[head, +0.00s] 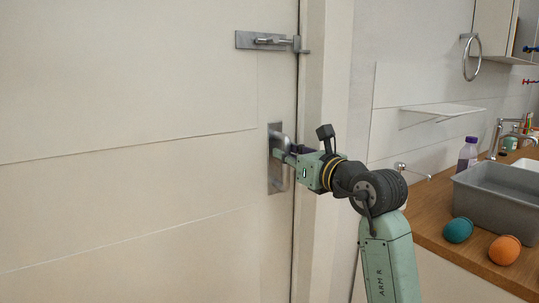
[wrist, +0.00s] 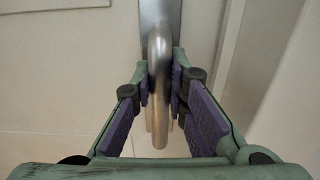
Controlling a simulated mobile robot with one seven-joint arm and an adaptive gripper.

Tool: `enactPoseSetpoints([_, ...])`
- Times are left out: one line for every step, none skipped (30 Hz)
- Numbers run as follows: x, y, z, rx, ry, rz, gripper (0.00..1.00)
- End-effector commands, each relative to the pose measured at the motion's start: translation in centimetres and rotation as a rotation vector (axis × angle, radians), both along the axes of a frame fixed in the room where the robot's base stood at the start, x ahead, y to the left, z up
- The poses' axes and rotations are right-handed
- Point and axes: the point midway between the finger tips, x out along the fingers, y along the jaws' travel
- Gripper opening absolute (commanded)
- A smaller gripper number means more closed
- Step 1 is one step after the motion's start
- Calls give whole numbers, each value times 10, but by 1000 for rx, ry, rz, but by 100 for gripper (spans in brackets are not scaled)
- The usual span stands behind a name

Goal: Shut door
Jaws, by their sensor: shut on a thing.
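The cream door (head: 130,120) fills the left half of the head view. Its right edge lies close along the frame (head: 318,80), with only a thin dark line between them. A metal lever handle (wrist: 159,75) on a metal plate (head: 274,183) sits near that edge. My gripper (head: 282,154) is at the handle. In the wrist view my gripper (wrist: 161,95) has its purple-padded fingers on both sides of the lever, shut on it. In the head view the gripper hides part of the handle and plate.
A metal slide bolt (head: 268,41) is on the door above the handle. On the right, a wooden counter (head: 435,215) holds a grey basin (head: 490,205), a teal ball (head: 458,230), an orange ball (head: 504,250) and a bottle (head: 467,155). A towel ring (head: 466,58) hangs on the wall.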

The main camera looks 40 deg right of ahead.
Motion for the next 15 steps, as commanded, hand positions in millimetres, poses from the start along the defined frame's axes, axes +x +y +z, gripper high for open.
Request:
enactPoseSetpoints([-9,2,0,-3,-5,-3,0])
enactPoseSetpoints([-13,3,1,-4,-5,-3,0])
enactPoseSetpoints([-17,5,1,-4,-4,-3,0])
enactPoseSetpoints([-19,6,1,-4,-3,-2,0])
enactPoseSetpoints([-20,6,1,-4,-2,-2,0])
enactPoseSetpoints([-22,7,1,-4,-2,-2,0])
enactPoseSetpoints([-22,7,1,-4,-1,-1,0])
enactPoseSetpoints([-22,7,1,-4,0,-1,0])
enactPoseSetpoints([-22,7,1,-4,0,-1,0])
enactPoseSetpoints([-22,7,1,-4,0,-1,0])
enactPoseSetpoints([-23,8,1,-4,0,0,0])
enactPoseSetpoints([-23,8,1,-4,0,0,0])
enactPoseSetpoints([-23,8,1,-4,0,0,0])
enactPoseSetpoints([-23,8,1,-4,0,0,0])
enactPoseSetpoints([-23,8,1,-4,0,0,16])
